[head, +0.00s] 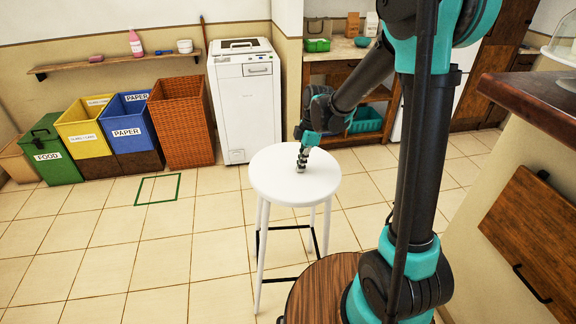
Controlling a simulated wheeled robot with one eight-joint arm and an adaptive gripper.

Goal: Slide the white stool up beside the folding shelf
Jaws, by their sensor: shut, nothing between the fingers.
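The white stool (270,178) stands upright on the tiled floor in the middle of the head view. It has a round seat, long white legs and dark crossbars. My gripper (301,168) points down over the right part of the seat, shut and empty. I cannot tell whether its tips touch the seat. A brown wooden panel with a black handle (535,225) sits against the side of the counter at the right. It may be the folding shelf, folded down, but I cannot be sure. My arm hides part of the floor between the stool and this panel.
A green square outline (158,189) marks the floor left of the stool. A white washing machine (246,112), a wicker basket (183,120) and several bins stand along the back wall. A dark countertop (535,105) juts in at right. Floor left of the stool is clear.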

